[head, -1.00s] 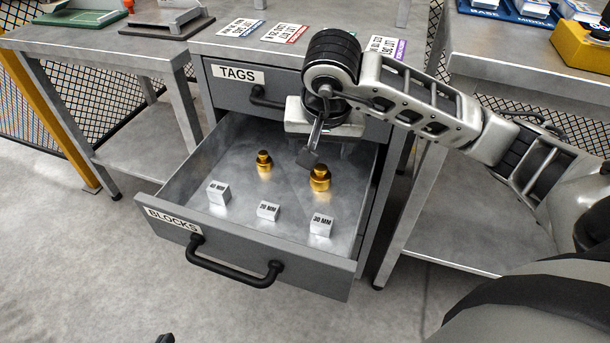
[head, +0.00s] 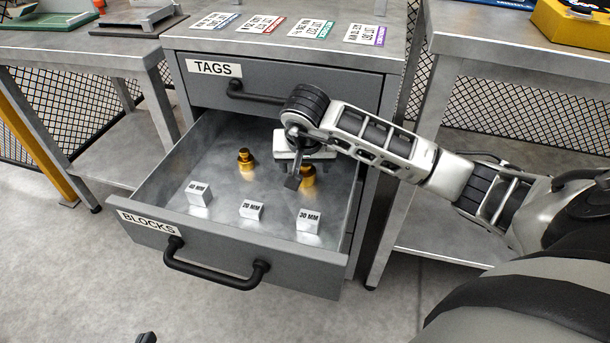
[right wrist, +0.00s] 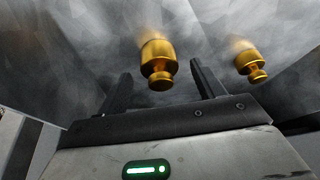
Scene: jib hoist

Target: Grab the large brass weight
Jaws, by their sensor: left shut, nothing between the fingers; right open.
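The large brass weight (head: 309,178) stands in the right part of the open drawer, partly hidden behind my right gripper (head: 293,182). In the right wrist view the large weight (right wrist: 158,64) appears between the two spread fingers, with no visible contact. My right gripper is open and low over the drawer. A smaller brass weight (head: 246,161) stands to the left in the drawer; it also shows at the right of the wrist view (right wrist: 252,68). Only a dark tip of my left gripper (head: 146,337) shows at the bottom edge; it is shut and empty.
The drawer labelled BLOCKS (head: 205,242) is pulled out. Three metal blocks, including the 30 MM block (head: 309,220), stand near its front. The TAGS drawer (head: 290,92) above is shut. Several cards lie on the cabinet top (head: 330,52).

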